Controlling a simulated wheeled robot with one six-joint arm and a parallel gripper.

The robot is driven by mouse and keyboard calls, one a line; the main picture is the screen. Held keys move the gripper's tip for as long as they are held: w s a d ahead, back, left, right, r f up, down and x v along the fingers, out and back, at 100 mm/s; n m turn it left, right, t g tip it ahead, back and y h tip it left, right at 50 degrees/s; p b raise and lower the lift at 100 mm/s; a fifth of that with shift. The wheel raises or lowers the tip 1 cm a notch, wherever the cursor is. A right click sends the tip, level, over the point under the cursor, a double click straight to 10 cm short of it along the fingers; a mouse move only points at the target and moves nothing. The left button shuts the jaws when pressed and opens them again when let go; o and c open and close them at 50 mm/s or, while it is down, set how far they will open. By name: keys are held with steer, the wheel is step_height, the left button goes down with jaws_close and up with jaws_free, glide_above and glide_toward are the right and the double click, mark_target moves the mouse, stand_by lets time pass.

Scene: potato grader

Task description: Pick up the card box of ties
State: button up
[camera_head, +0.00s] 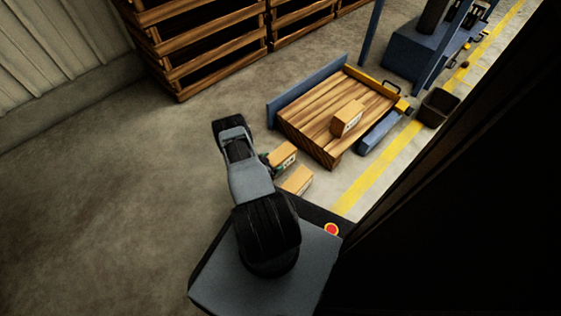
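Three small tan card boxes show in the head view, and I cannot read their labels to tell which holds the ties. One box (348,118) sits on a wooden pallet platform (310,122). A second box (284,155) is just right of my arm, and a third box (298,180) lies just nearer to my base; what these two rest on is unclear. My gripper (268,161) seems to be the small dark part at the left side of the second box. The arm hides much of it, so contact and opening cannot be told.
Large slatted wooden crates (205,48) stand at the back left. A blue machine frame (415,55) and a dark bin (438,107) are at the right, near a yellow floor line (385,165). A dark surface blocks the lower right. The concrete floor (90,200) at left is clear.

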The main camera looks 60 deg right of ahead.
steer(key=c, duration=1)
steer(key=shift+c, duration=0.2)
steer(key=shift+r, duration=0.1)
